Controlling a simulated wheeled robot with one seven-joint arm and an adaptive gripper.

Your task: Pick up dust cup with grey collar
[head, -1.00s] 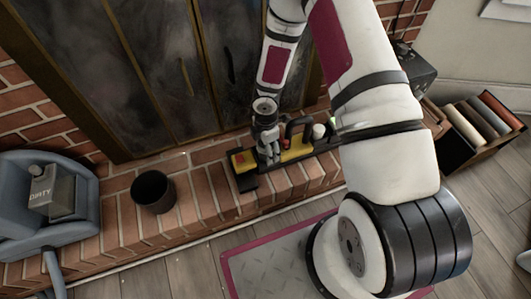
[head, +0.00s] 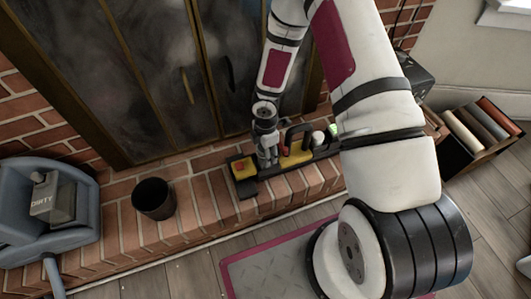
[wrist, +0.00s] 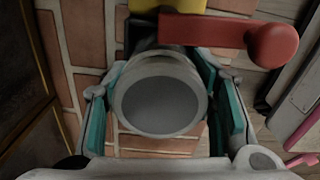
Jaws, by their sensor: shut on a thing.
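The dust cup (wrist: 160,95) shows in the wrist view as a round grey cup, with a pale grey collar around a darker grey face. My gripper (wrist: 163,112) has its teal-padded fingers on the left and right sides of the cup and is shut on it. In the head view my gripper (head: 267,155) points down over the brick hearth, among the parts of a black and yellow tool holder (head: 247,188). The cup cannot be made out there. I cannot tell whether the cup still touches what is under it.
A red handle (wrist: 230,33) lies just beyond the cup in the wrist view. A black bucket (head: 153,199) stands left on the hearth (head: 210,205). A grey-blue machine (head: 35,235) with a "DIRTY" box (head: 52,195) is far left. Glass fireplace doors (head: 150,90) stand behind.

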